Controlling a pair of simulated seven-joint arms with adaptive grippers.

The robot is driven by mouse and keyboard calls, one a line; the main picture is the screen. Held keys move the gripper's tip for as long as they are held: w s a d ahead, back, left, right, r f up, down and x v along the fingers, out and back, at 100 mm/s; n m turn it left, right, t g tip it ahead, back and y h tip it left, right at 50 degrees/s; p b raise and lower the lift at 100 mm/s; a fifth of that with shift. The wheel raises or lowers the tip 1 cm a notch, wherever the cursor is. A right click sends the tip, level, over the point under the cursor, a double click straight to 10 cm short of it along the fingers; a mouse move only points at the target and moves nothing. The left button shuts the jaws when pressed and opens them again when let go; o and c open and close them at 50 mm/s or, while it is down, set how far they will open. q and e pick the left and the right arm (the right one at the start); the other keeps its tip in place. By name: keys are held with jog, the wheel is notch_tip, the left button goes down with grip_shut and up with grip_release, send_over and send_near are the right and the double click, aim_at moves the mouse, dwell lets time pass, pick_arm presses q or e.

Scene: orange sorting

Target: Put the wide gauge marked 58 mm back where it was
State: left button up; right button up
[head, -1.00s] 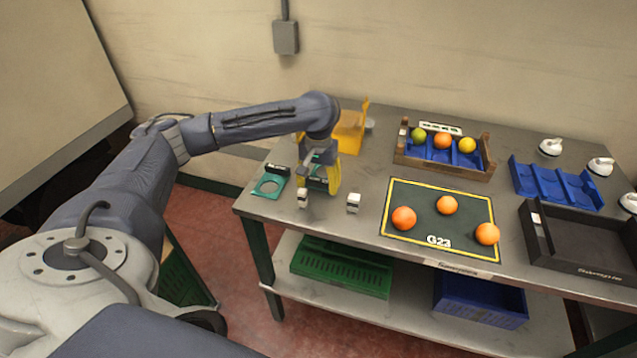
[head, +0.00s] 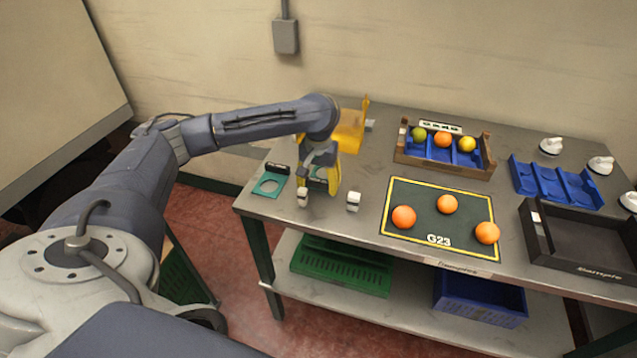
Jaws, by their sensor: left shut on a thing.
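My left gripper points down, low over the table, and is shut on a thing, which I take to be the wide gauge. Its 58 mm mark cannot be read, and the gripper hides most of what it holds. A yellow part shows at the gripper; I cannot tell whether it is finger or gauge. My right gripper is out of view.
A small white block (head: 353,201) stands right of the gripper. A yellow holder (head: 350,132) is behind it. A dark G23 mat (head: 420,215) bears three oranges. A wooden crate (head: 445,171) with fruit and a black tray (head: 580,240) are farther right.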

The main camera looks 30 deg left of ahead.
pick_arm(q)
jog(key=shift+f, duration=0.2)
jog(key=o, duration=1.2)
jog(key=shift+o, duration=0.7)
jog(key=shift+r, duration=0.1)
jog(key=shift+r, duration=3.9)
